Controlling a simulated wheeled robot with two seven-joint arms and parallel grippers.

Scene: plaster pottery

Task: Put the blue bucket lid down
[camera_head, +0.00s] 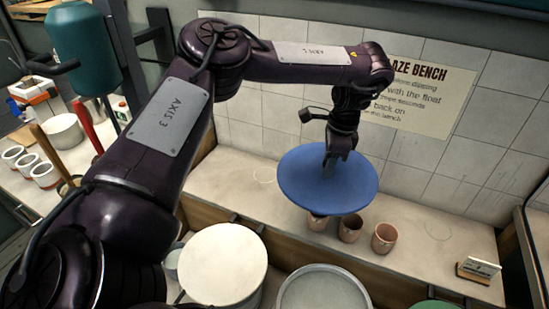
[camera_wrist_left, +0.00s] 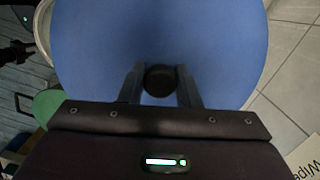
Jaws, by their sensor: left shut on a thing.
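The blue bucket lid (camera_head: 318,192) is a flat blue disc with a black knob at its centre. My left gripper (camera_head: 331,163) is shut on that knob and holds the lid level, apparently raised in front of the tiled wall and over the edge of the bench. In the left wrist view the lid (camera_wrist_left: 95,45) fills most of the picture, and the black knob (camera_wrist_left: 159,81) sits between the two fingers of my left gripper (camera_wrist_left: 160,85). My right gripper does not show clearly in the head view.
Clay cups (camera_head: 385,238) stand on the bench (camera_head: 435,258), partly behind the lid. Below are a bucket with a white top (camera_head: 223,262) and an open round bucket (camera_head: 322,290).

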